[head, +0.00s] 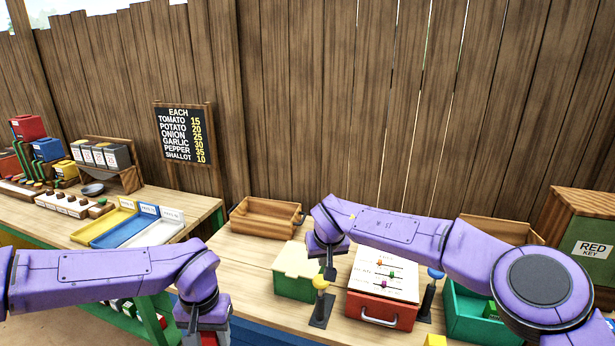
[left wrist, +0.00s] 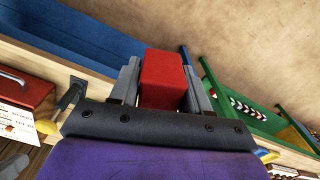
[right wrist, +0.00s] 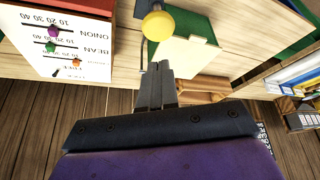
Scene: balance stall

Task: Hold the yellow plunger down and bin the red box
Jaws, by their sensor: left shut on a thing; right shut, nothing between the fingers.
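The red box (left wrist: 162,78) is between the fingers of my left gripper (left wrist: 160,72), which is shut on it. In the head view my left gripper (head: 212,330) is low at the bottom edge, in front of the table. The yellow plunger (head: 320,283) stands on a dark base on the table; its round knob also shows in the right wrist view (right wrist: 158,25). My right gripper (head: 329,272) is shut and empty, its fingertips close to the knob; I cannot tell if they touch. Beside the plunger is a green bin (head: 290,287) with a cream lid (head: 297,260).
A red slider unit (head: 380,312) with a white panel stands right of the plunger. A blue-knobbed plunger (head: 435,273) and an open green crate (head: 462,325) are further right. A wooden tray (head: 265,218) lies behind. A side table (head: 150,200) with coloured trays is at left.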

